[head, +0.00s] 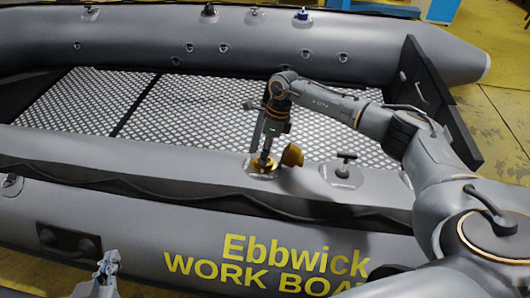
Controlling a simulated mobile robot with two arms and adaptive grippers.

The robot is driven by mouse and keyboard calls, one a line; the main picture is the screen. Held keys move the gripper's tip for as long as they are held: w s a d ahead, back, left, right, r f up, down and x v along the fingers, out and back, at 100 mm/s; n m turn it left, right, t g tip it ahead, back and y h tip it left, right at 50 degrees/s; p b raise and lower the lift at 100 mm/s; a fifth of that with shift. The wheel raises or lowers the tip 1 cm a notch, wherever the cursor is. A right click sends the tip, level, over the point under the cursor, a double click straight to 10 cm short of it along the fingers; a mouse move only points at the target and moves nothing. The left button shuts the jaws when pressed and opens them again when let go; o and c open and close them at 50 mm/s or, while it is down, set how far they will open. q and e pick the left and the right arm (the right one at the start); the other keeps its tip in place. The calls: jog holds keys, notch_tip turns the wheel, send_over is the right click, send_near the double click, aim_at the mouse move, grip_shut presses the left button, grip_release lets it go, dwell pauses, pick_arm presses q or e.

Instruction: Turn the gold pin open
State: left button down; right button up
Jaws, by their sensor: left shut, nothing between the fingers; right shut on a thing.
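The gold pin (262,165) sits in a round grey valve plate on the near tube of the grey inflatable boat. My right gripper (265,156) points down onto it from above and is shut on it, hiding much of its top. A gold cap (292,155) stands tilted just to the right of the pin. My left gripper (109,262) is at the lower left, in front of the boat's side, shut and empty, well apart from the pin.
A second valve with a dark T-handle (345,168) stands right of the gold cap, close to my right arm. More small fittings (209,10) line the far tube. The boat's dark transom (425,95) rises at the right. The patterned floor (190,115) is clear.

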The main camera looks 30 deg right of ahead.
jog(key=o, duration=1.2)
jog(key=shift+c, duration=0.2)
jog(key=v, duration=1.2)
